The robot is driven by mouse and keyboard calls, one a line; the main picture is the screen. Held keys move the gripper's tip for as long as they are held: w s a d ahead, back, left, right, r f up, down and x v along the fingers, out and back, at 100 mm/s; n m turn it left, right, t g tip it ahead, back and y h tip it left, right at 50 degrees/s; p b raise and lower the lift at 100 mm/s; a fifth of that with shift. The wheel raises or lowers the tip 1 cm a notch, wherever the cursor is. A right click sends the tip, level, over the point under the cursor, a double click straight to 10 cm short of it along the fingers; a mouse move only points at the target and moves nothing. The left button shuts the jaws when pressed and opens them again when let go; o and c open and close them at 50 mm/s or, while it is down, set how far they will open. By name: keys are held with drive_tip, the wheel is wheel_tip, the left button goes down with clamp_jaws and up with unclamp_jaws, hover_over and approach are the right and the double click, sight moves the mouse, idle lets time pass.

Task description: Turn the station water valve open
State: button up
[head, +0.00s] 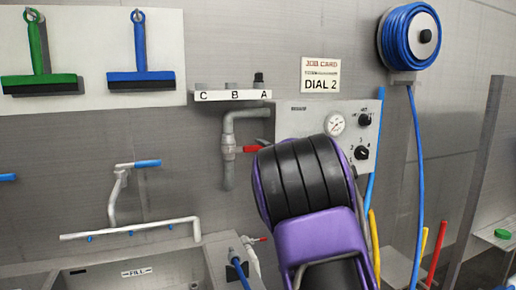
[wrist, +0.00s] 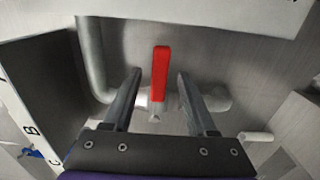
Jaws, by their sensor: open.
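The station water valve (head: 228,148) is on a grey wall pipe, left of my arm in the head view. Its red lever (head: 251,149) sticks out sideways to the right, across the vertical run of pipe. In the wrist view the red lever (wrist: 160,72) stands between the two fingers of my gripper (wrist: 160,76), with a visible gap on each side. My gripper is open and holds nothing. In the head view my purple and black arm hides the fingers.
A panel with a gauge (head: 336,123) and dials stands right of the valve, partly behind my arm. A shelf (head: 232,95) marked C, B, A is above the pipe. A blue hose reel (head: 409,37) hangs upper right.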

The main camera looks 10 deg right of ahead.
drive_tip(key=shift+w+a, duration=0.15)
drive_tip(key=shift+w, duration=0.6)
clamp_jaws()
idle(1.0)
